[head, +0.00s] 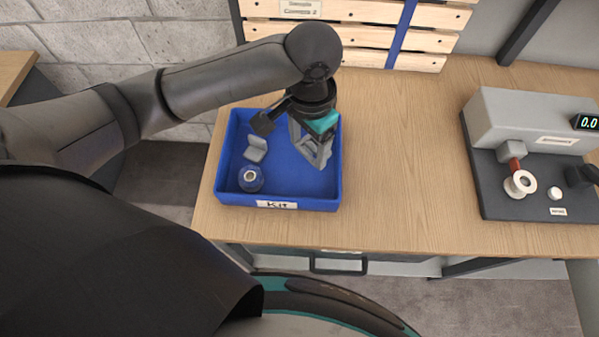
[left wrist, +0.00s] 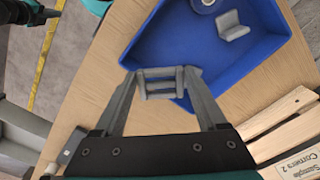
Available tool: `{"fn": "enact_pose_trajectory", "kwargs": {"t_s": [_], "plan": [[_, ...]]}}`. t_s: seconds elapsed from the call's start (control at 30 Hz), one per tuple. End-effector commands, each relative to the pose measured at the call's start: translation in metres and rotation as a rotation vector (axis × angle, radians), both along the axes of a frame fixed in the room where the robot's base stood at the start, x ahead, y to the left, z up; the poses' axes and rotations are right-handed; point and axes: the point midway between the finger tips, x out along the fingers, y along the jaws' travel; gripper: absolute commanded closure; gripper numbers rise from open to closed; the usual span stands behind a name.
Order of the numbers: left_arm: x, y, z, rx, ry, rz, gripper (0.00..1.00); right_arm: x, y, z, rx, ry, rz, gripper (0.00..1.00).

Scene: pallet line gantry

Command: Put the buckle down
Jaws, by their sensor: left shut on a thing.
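My left gripper (head: 316,156) is over the right part of the blue kit tray (head: 290,203) in the head view, pointing down. It is shut on the buckle (left wrist: 161,83), a small grey frame with bars, held between the two fingertips.
The tray also holds a grey angled clip (head: 255,148) and a blue round piece with a pale centre (head: 250,178) at its left. A grey machine (head: 525,125) with a digital readout stands at the right. The bench between is bare. Wooden slats (head: 350,35) stand behind.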

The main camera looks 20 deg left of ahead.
Motion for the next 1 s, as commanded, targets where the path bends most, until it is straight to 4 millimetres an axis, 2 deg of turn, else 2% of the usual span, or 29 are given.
{"fn": "enact_pose_trajectory", "kwargs": {"t_s": [0.03,0.1,0.33,0.43,0.67,0.9,1.0], "plan": [[-0.001,0.001,-0.019,0.003,0.004,0.001,0.84,-0.001,0.001,-0.007,0.001,0.001,-0.001,1.0],[-0.001,0.001,-0.038,0.003,0.004,0.002,0.84,-0.001,0.002,-0.012,0.003,0.002,-0.001,1.0],[0.0,0.0,-0.094,0.002,0.001,0.001,0.84,-0.002,0.008,-0.026,0.01,0.003,-0.003,1.0],[0.0,0.0,-0.108,0.001,0.0,-0.001,0.84,-0.002,0.008,-0.029,0.01,0.003,-0.003,1.0],[0.0,0.0,-0.123,0.001,0.0,0.0,0.84,-0.002,0.007,-0.033,0.01,0.002,-0.003,1.0],[0.0,0.001,-0.157,0.002,-0.001,0.001,0.84,-0.002,0.006,-0.043,0.008,0.003,-0.002,1.0],[0.0,0.0,-0.158,0.001,-0.003,0.0,0.84,-0.002,0.004,-0.042,0.006,0.002,-0.001,1.0]]}}
